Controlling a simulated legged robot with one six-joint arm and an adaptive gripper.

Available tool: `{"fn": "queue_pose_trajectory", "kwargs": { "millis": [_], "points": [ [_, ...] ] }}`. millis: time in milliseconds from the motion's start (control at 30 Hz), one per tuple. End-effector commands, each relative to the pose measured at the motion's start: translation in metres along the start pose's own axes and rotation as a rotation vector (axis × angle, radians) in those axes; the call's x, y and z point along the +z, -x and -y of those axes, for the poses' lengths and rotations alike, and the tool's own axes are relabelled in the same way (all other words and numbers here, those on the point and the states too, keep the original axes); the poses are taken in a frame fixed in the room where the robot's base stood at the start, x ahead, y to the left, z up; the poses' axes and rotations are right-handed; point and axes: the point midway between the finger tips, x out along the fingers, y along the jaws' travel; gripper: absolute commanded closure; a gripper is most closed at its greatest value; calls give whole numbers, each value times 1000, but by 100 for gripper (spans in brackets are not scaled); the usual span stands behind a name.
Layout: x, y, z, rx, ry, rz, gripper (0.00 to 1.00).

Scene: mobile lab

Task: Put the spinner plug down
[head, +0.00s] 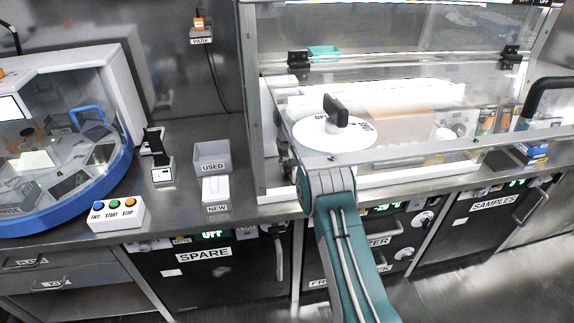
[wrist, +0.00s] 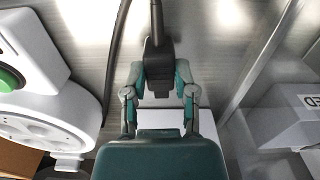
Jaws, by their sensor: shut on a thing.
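The spinner plug (wrist: 158,78) is a dark block with a black cable running up from it in the wrist view. My gripper (wrist: 158,92) is shut on it, one finger at each side. The plug's lower part is hidden by my gripper. A brushed metal surface lies behind it; I cannot tell whether the plug touches it. In the head view my arm reaches up to the hood front, and my gripper and the held plug are not clearly visible there.
A white round device (wrist: 45,125) with a green button is left in the wrist view; a grey box (wrist: 290,115) is right. In the head view, a PARK holder (head: 201,40) is on the wall. The USED box (head: 212,156) and NEW tray (head: 216,190) sit left of the hood.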

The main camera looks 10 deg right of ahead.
Motion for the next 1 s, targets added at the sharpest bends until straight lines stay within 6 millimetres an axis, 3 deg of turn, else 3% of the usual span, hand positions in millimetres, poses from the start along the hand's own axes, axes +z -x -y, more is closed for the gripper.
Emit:
{"fn": "queue_pose_trajectory", "kwargs": {
  "millis": [167, 200, 267, 300, 733, 1000],
  "points": [
    [0, -5, 0, 0, 0, 1, 100],
    [0, -6, 0, 0, 0, 1, 60],
    [0, -5, 0, 0, 0, 0, 33],
    [0, -5, 0, 0, 0, 1, 30],
    [0, 0, 0, 0, 0, -2, 30],
    [-1, 49, 0, 0, 0, -5, 30]
  ]
}}
